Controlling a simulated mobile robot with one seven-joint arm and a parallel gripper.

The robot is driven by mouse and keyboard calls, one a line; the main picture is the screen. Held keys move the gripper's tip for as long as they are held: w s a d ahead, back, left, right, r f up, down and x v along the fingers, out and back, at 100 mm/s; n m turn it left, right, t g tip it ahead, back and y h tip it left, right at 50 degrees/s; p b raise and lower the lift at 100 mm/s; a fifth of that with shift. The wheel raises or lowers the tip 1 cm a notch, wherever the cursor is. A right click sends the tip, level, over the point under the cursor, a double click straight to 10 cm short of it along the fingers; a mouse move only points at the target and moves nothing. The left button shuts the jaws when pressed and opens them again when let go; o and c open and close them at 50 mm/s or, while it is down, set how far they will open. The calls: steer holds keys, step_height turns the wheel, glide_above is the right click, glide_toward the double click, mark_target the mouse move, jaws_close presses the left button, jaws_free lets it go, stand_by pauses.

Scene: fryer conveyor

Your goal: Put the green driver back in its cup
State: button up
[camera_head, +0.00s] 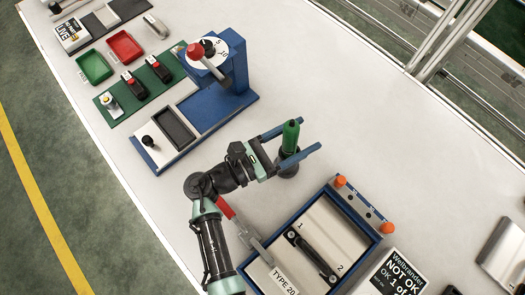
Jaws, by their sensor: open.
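The green driver (291,136) stands upright with its dark tip end up. It is between the two blue fingers of my gripper (306,136), which is open, with a finger on either side of the handle. A dark round cup (288,171) shows directly below the driver, partly hidden by the nearer finger. The driver appears to stand in the cup, but its lower end is hidden behind that finger. I cannot tell whether either finger touches the handle.
A blue-framed fixture (339,180) with orange knobs lies at the lower right of my gripper. A blue press stand (238,68) with a red knob is at the upper left. Red (125,47) and green trays (94,67) lie farther left.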

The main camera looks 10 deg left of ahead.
steer(key=b+v, duration=0.1)
steer(key=v, duration=0.9)
steer(key=shift+s+a+b, duration=0.2)
steer(key=shift+a+b, duration=0.05)
steer(key=shift+b, duration=0.15)
